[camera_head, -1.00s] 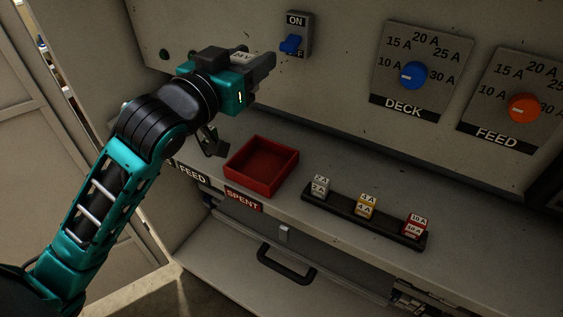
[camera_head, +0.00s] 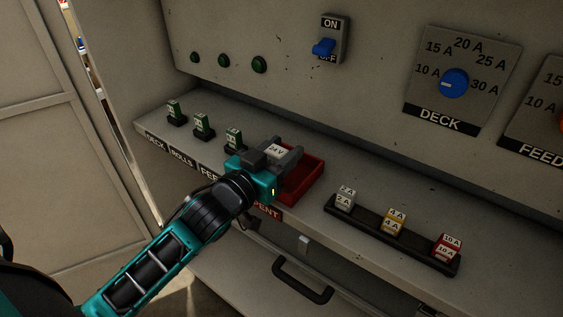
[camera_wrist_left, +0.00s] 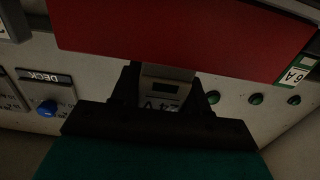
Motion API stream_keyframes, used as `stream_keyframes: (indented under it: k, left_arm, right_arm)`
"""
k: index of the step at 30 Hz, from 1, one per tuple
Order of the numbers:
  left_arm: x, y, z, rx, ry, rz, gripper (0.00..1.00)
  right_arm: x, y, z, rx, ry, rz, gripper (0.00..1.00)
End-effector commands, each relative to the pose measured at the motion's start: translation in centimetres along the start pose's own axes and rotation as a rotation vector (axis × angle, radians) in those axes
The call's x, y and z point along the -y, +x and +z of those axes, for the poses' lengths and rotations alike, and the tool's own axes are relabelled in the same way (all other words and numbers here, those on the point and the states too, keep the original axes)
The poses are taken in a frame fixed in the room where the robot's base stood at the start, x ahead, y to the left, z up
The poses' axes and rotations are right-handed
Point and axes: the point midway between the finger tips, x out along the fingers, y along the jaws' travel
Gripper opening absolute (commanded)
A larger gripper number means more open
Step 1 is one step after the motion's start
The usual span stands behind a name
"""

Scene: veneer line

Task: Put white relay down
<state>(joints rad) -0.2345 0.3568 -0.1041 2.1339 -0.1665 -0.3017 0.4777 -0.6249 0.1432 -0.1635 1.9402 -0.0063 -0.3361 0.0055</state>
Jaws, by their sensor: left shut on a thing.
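My left gripper (camera_head: 289,157) is shut on the white relay (camera_head: 277,150), whose top label seems to read 24V. In the head view they are at the near left side of the red tray (camera_head: 312,178), overlapping it; whether the relay touches it I cannot tell. In the left wrist view the relay (camera_wrist_left: 166,90) sits between the dark fingers (camera_wrist_left: 165,98), and the red tray (camera_wrist_left: 180,38) fills the top. The gripper hides the tray's left part and some of the SPENT label (camera_head: 268,212) below it. My right gripper is not in view.
Green relays (camera_head: 203,127) stand in holders on the ledge to the left. A black rack (camera_head: 372,226) with white, yellow and red fuse blocks lies to the right. A blue switch (camera_head: 323,47) and a DECK dial (camera_head: 454,83) are on the panel behind.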

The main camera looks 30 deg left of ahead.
Motion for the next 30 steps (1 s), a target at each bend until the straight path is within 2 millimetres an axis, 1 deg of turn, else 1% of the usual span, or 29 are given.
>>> stream_keyframes:
  k: [1,4,13,24,28,29,30]
  left_arm:
    - [0.0,0.0,1.1,0.002,-0.002,-0.001,0.14]
    - [0.0,0.0,2.0,0.0,0.0,-0.001,0.14]
    - [0.0,0.0,2.1,-0.002,0.001,0.0,0.14]
    - [0.0,0.0,3.3,-0.001,0.001,-0.001,0.14]
    - [0.0,0.0,3.4,0.001,0.002,0.0,0.14]
    - [0.0,0.0,3.4,0.002,0.002,-0.001,0.46]
    - [0.0,0.0,3.5,0.003,0.002,-0.001,0.5]
  right_arm:
    - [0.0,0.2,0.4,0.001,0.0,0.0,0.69]
    - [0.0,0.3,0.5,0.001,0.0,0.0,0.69]
    - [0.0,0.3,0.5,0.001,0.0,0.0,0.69]
    - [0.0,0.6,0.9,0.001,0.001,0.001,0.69]
    - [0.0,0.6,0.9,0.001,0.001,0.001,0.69]
    - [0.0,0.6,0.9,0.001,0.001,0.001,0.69]
    - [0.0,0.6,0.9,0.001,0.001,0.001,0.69]
